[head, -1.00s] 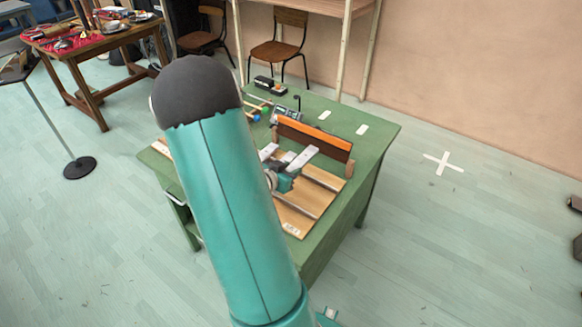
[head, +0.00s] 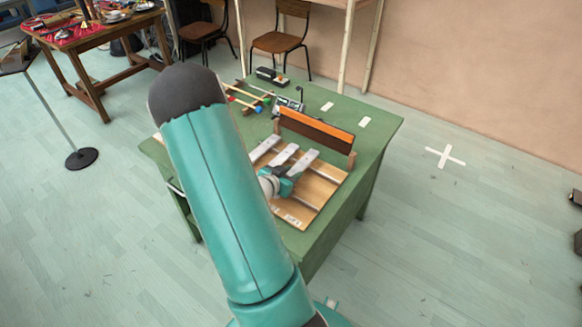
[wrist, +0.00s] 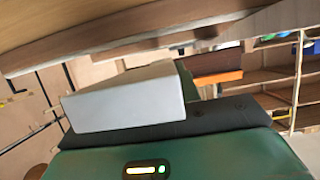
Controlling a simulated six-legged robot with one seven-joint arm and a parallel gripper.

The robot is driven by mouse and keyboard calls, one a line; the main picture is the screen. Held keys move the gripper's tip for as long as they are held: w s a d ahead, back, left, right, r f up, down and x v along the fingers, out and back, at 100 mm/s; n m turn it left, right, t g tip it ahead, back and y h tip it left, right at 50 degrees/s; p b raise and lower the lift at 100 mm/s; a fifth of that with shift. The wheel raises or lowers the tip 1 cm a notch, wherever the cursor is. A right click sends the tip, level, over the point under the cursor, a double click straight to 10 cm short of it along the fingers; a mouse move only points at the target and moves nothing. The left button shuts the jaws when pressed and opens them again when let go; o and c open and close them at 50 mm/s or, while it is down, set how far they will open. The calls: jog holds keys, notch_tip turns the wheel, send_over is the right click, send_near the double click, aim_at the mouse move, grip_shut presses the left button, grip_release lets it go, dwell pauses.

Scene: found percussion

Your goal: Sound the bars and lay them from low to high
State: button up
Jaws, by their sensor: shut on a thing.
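Three pale bars lie over the wooden board on the green table in the head view: a left bar (head: 265,148), a middle bar (head: 284,154) and a right bar (head: 303,161). My gripper (head: 288,178) is low over the board at the near end of the right bar. In the wrist view a pale bar (wrist: 125,100) has its end toward the camera, above the dark jaw (wrist: 190,122). My gripper is shut on this bar, seemingly the right one. Whether it touches the board is unclear. My arm hides the board's left part.
A wooden rack with an orange strip (head: 316,130) stands behind the bars. Mallets (head: 250,101) and a small device (head: 288,104) lie farther back on the green table (head: 380,121). A cluttered wooden table (head: 101,43) stands at the far left.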

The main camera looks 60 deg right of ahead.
jog(key=shift+d+f, duration=0.1)
jog(key=shift+f, duration=0.4)
jog(key=shift+f, duration=0.35)
jog(key=o, duration=1.2)
jog(key=v, duration=1.3)
jog(key=shift+a+r, duration=0.15)
jog(key=shift+a, duration=0.2)
